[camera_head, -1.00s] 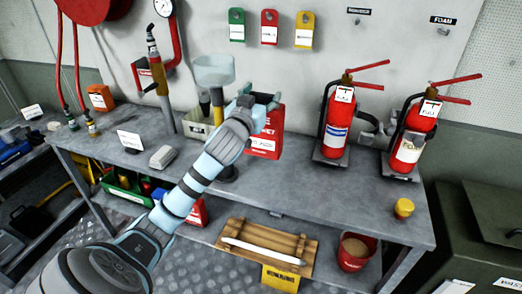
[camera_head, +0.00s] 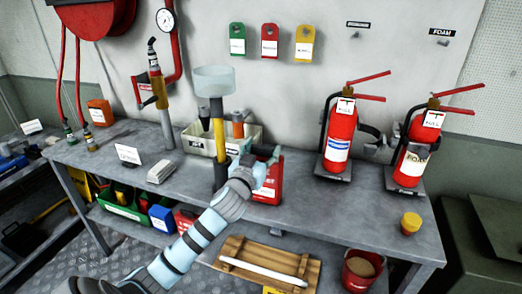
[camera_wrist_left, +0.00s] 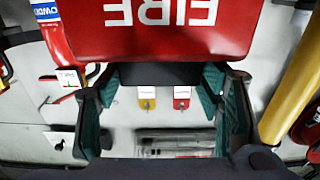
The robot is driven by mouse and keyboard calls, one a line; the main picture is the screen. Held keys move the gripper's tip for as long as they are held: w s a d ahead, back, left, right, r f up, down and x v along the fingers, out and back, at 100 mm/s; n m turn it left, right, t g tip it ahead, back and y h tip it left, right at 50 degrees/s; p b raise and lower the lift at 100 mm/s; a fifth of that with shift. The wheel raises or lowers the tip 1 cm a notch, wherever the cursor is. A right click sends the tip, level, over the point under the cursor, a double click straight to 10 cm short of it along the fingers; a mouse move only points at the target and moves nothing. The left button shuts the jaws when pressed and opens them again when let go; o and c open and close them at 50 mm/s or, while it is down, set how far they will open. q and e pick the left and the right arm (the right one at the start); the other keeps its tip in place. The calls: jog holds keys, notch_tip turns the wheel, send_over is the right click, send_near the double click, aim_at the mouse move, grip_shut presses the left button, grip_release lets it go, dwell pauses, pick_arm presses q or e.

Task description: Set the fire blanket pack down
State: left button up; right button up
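The fire blanket pack (camera_head: 268,188) is a red box with a white label, upright at the bench's front middle. Whether its base touches the bench top is hard to tell. My left gripper (camera_head: 262,155) is over its top, and the forearm hides its left part. In the left wrist view the pack (camera_wrist_left: 160,38) fills the top with "FIRE" upside down. There the fingers of my left gripper (camera_wrist_left: 160,78) lie on both sides of the pack's dark top piece (camera_wrist_left: 160,73), seemingly pressing its ends. My right gripper is not in view.
The grey bench (camera_head: 310,215) has free room right of the pack. A funnel-topped stand (camera_head: 217,120) and a cream bin (camera_head: 198,142) are close on the left and behind. Two red extinguishers (camera_head: 340,140) (camera_head: 412,160) and a yellow-capped jar (camera_head: 410,223) stand right.

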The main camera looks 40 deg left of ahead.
pick_arm(q)
jog(key=shift+o, duration=1.2)
jog(key=shift+r, duration=0.15)
